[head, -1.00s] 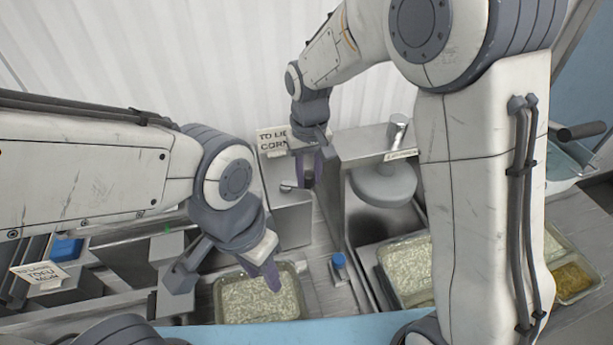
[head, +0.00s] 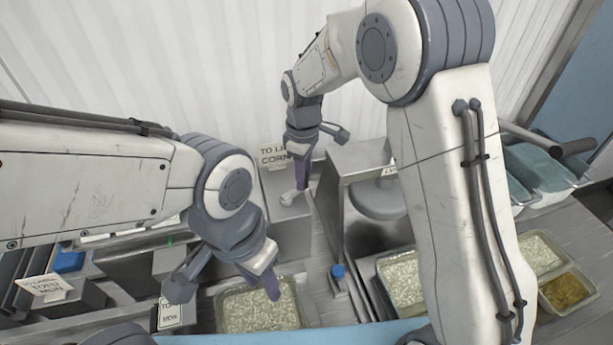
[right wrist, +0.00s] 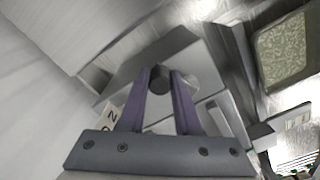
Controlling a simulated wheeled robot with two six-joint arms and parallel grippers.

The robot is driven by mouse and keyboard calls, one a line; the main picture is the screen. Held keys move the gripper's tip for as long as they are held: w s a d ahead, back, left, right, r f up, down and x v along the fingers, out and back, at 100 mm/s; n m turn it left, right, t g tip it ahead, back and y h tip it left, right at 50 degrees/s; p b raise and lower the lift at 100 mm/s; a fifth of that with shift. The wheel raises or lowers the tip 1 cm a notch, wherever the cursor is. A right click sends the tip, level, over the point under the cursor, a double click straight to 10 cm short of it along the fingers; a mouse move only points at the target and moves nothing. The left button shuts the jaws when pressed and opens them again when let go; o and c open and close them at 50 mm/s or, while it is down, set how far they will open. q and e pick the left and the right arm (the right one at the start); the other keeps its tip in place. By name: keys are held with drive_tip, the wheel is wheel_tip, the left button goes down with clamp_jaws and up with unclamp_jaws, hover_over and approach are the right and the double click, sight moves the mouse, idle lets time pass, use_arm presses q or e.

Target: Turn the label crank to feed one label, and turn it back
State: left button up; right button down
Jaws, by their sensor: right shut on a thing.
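The label crank is on the grey box (head: 290,225) at the back middle, below a small sign. Its pale arm (head: 287,197) shows beside my right gripper (head: 301,186), which comes down from above. In the right wrist view, the purple fingers of my right gripper (right wrist: 160,82) are shut on the crank's dark round knob (right wrist: 158,79). The pale hub of the crank lies just behind the right finger. My left gripper (head: 268,282) hangs above the rice tray (head: 222,322), pointing down. Its fingers overlap, so its opening cannot be told.
A grey frame (head: 345,165) with a round pale disc (head: 378,200) stands right of the crank box. A blue-capped item (head: 338,272) sits in front. More food trays (head: 558,310) are at the right.

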drive_tip(key=shift+w+a+r+n, duration=0.1)
drive_tip(key=shift+w+a+n, duration=0.1)
drive_tip(key=shift+w+n, duration=0.3)
drive_tip(key=shift+s, duration=0.1)
drive_tip(key=c, duration=0.6)
unclamp_jaws()
drive_tip(key=shift+r, duration=0.3)
wheel_tip(320, 180, up, 9)
drive_tip(key=shift+f+b, duration=0.15)
drive_tip(key=shift+b, duration=1.05)
drive_tip(key=shift+r, duration=0.55)
